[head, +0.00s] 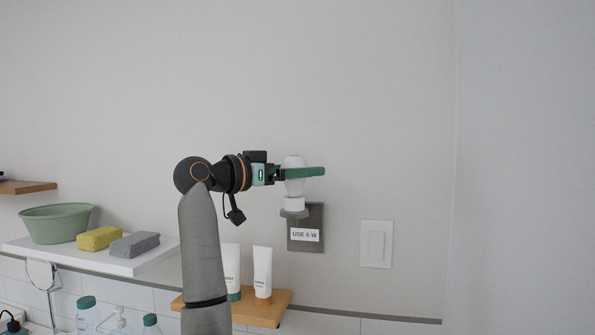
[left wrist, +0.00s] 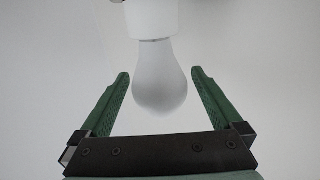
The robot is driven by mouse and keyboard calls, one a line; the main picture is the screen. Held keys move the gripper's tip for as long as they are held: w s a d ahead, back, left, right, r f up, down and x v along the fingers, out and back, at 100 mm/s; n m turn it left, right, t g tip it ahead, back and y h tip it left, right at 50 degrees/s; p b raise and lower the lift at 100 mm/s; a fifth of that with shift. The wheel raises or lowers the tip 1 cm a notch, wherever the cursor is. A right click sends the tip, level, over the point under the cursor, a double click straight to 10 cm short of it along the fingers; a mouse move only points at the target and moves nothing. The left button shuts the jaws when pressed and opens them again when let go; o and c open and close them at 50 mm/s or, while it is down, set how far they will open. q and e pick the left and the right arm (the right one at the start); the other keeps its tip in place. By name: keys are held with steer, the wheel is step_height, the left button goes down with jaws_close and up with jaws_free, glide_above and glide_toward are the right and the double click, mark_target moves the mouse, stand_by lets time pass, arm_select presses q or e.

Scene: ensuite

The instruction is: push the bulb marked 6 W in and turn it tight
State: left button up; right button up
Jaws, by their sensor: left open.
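A white frosted bulb (head: 293,162) stands upright, globe up, above a white socket (head: 294,204) on a grey wall bracket. The bracket's plate (head: 312,215) carries a label (head: 305,235) reading "USE 6 W". No marking is legible on the bulb. My left gripper (head: 316,172) reaches in from the left at globe height. In the left wrist view, the bulb (left wrist: 160,80) sits between the open green fingers (left wrist: 160,74), with a gap on each side. The white cylinder (left wrist: 151,18) meets its neck there; how deep the bulb sits cannot be told. My right gripper is not in view.
A white light switch (head: 376,244) is on the wall to the right. A wooden shelf (head: 262,314) with tubes (head: 262,272) lies below. A white shelf (head: 150,262) at left holds a green bowl (head: 56,223) and sponges (head: 99,238). The wall above is clear.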

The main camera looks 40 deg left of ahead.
arm_select(q)
steer(key=s+a+b, duration=0.2)
steer(key=s+b, duration=0.2)
steer(key=s, duration=0.8)
steer(key=shift+s+a, duration=0.15)
steer(key=shift+a, duration=0.05)
